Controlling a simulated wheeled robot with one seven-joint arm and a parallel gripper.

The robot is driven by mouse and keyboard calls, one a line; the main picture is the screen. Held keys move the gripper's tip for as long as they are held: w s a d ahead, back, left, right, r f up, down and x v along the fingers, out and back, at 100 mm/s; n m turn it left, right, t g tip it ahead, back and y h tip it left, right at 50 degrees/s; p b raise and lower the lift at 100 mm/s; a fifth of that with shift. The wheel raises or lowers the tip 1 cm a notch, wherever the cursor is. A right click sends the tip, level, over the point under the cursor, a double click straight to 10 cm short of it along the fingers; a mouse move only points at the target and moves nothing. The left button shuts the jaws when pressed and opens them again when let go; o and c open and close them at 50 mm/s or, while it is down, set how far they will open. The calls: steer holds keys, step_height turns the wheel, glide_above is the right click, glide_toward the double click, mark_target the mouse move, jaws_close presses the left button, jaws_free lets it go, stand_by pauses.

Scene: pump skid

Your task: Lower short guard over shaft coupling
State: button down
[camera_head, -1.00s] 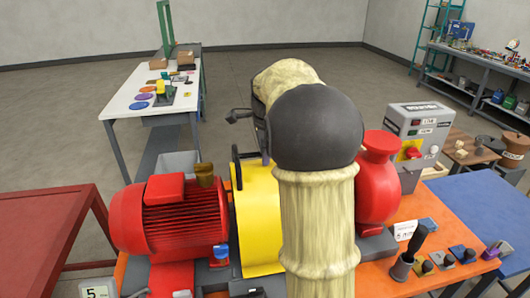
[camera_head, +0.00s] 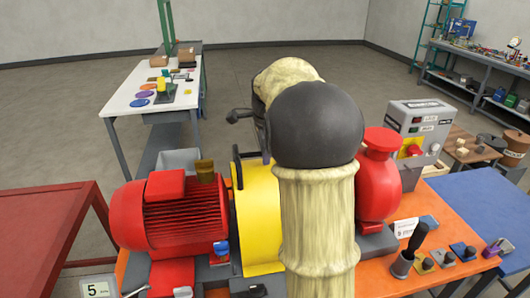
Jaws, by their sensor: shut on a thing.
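The short guard (camera_head: 257,215) is a yellow curved cover with a dark handle (camera_head: 238,168) on its upper left side. It stands upright between the red motor (camera_head: 180,215) and the red pump (camera_head: 378,185). My gripper (camera_head: 262,135) shows only as a dark part above the guard, and my arm hides its fingertips. It is shut on the guard, at the top near the handle. My arm also covers the guard's right side. The shaft coupling is hidden behind the guard and arm, so I cannot tell whether the guard rests on the base.
A grey control box (camera_head: 415,130) stands right of the pump. A black-handled tool in a holder (camera_head: 403,262) and several small blocks sit at the front right of the orange bench (camera_head: 438,210). A red table (camera_head: 45,225) is at left and a blue surface (camera_head: 490,200) at right.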

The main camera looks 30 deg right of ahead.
steer(key=shift+r, duration=0.1)
steer(key=c, duration=1.3)
jaws_free()
steer(key=shift+c, duration=0.2)
steer(key=s+a+r, duration=0.1)
steer(key=s+r, duration=0.2)
steer(key=r, duration=1.4)
steer(key=shift+p, duration=0.45)
steer(key=shift+s+f, duration=0.1)
